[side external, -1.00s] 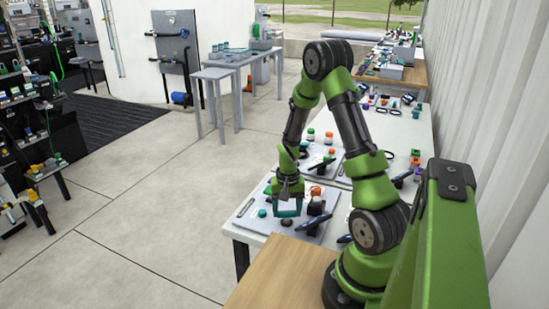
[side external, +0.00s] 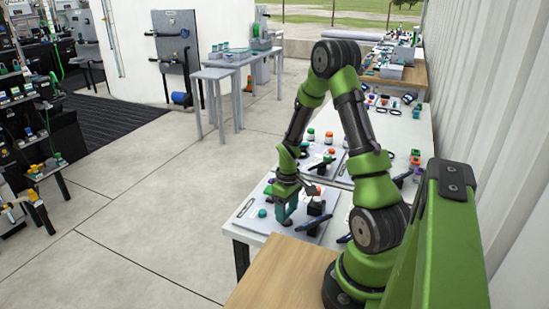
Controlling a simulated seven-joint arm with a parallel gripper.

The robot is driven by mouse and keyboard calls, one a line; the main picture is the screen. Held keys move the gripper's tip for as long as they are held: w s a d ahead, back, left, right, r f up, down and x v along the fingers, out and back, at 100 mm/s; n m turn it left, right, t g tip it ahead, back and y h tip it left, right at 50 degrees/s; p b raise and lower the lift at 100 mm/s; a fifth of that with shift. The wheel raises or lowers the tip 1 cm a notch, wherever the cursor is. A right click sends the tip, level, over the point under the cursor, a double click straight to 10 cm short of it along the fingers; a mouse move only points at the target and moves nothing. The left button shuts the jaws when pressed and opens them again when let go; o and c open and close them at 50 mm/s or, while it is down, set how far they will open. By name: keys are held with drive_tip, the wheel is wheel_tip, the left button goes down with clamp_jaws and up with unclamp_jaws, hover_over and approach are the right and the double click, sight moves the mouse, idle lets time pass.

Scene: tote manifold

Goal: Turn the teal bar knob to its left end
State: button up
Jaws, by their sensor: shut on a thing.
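My gripper (side external: 284,219) points down over the grey panel (side external: 246,221) at the near end of the white table. Its teal fingers reach the panel and are shut on the teal bar knob. The knob itself is small and mostly hidden by the fingers, so its exact angle cannot be read. A round teal knob (side external: 262,213) stands on the panel just left of the fingers. A black block-like part (side external: 316,208) stands to their right.
A black lever handle (side external: 312,226) lies at the panel's right front. A second panel with orange and green knobs (side external: 329,137) sits behind. A wooden table top (side external: 275,277) is in front. Open floor lies to the left.

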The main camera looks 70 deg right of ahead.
sight(287, 211)
drive_tip(key=shift+n, duration=1.1)
drive_tip(key=o, duration=1.1)
drive_tip(key=shift+c, duration=0.2)
wheel_tip(287, 211, up, 17)
